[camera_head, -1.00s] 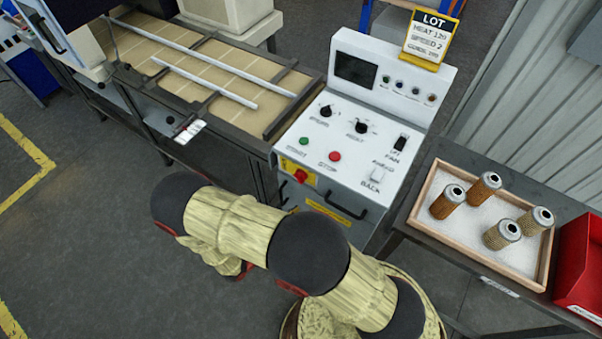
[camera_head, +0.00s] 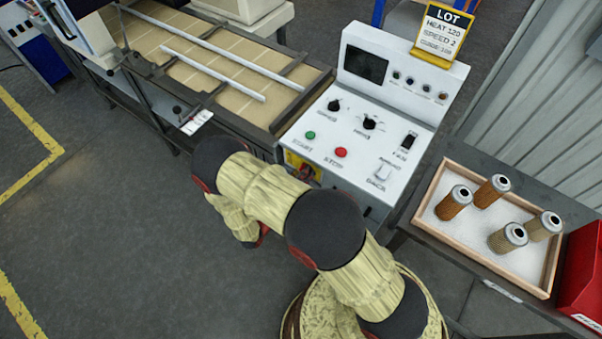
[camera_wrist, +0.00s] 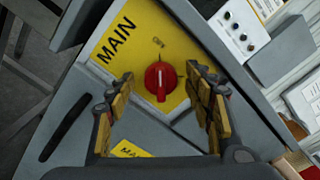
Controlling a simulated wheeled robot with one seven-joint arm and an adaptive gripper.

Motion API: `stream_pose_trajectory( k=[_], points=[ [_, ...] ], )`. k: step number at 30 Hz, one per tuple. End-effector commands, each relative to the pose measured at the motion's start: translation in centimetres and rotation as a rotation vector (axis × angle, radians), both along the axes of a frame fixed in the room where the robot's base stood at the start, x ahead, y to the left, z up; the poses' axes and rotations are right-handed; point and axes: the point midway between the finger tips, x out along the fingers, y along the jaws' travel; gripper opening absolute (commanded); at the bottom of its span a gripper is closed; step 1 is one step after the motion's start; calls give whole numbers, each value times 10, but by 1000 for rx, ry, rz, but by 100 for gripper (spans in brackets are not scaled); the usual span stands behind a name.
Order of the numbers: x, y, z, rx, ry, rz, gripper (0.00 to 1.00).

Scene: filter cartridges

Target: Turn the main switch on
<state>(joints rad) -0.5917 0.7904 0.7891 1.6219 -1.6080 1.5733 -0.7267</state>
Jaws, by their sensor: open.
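The main switch is a red rotary knob (camera_wrist: 160,80) on a yellow plate (camera_wrist: 135,42) marked MAIN, on the machine's front face. In the wrist view my gripper (camera_wrist: 163,100) is open, with one padded finger to the left and one to the right of the knob. The fingers look apart from the knob. Whether they reach its depth is hard to tell. In the head view the yellow plate (camera_head: 292,160) shows at the cabinet front, partly hidden by my arm. My gripper is not clearly visible there.
The control panel (camera_head: 360,135) above carries knobs, a green START button (camera_head: 310,135) and a red STOP button (camera_head: 341,152). A conveyor (camera_head: 225,65) stands left. A wooden tray (camera_head: 430,228) with several filter cartridges and a red bin (camera_head: 583,270) stand right.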

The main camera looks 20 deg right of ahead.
Motion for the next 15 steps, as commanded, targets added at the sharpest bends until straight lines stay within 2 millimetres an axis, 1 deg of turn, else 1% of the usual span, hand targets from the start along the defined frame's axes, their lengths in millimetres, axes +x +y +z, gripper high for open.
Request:
stream_pose_trajectory(
  k=[3,10,11,15],
  points=[
    [3,-4,0,0,0,-1,53],
    [3,-4,0,1,-1,0,53],
    [3,-4,0,1,-1,0,52],
    [3,-4,0,1,-1,0,44]
  ],
)
